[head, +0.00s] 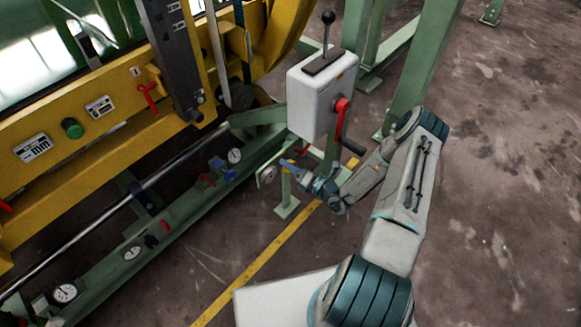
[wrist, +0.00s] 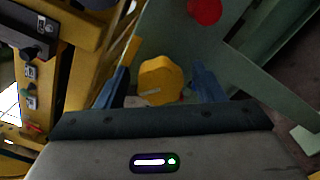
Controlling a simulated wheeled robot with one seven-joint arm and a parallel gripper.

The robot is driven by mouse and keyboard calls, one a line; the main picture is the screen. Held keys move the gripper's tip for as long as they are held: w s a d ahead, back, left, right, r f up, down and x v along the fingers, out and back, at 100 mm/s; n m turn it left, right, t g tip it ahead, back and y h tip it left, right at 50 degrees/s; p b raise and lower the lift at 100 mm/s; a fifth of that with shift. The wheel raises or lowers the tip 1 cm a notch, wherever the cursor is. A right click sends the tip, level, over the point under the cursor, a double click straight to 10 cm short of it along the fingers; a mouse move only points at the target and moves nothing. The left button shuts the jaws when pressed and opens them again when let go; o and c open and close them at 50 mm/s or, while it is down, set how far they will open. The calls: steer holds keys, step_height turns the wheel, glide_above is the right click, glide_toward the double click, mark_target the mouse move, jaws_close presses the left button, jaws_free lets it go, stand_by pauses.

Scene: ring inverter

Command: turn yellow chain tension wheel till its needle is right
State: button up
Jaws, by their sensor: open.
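In the head view my gripper (head: 289,168) reaches left to the end of the green rail, beside a round white gauge (head: 268,174). The gauge's needle is too small to read there. In the wrist view only small white and red bits show below the wheel; no needle can be made out. My gripper hides most of the wheel in the head view.
A white box (head: 318,100) with a red lever (head: 341,118) stands on a green post just above my gripper. The green rail (head: 180,215) carries other gauges, including one (head: 234,155), and small coloured handles. Open floor lies to the right.

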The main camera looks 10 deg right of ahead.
steer(key=shift+w+a, duration=0.2)
steer(key=c, duration=1)
steer(key=shift+o, duration=0.2)
steer(key=shift+r+n+p, duration=0.1)
steer(key=shift+n+p, duration=0.3)
steer(key=shift+n, duration=0.7)
steer(key=o, duration=1)
steer(key=shift+c, duration=0.2)
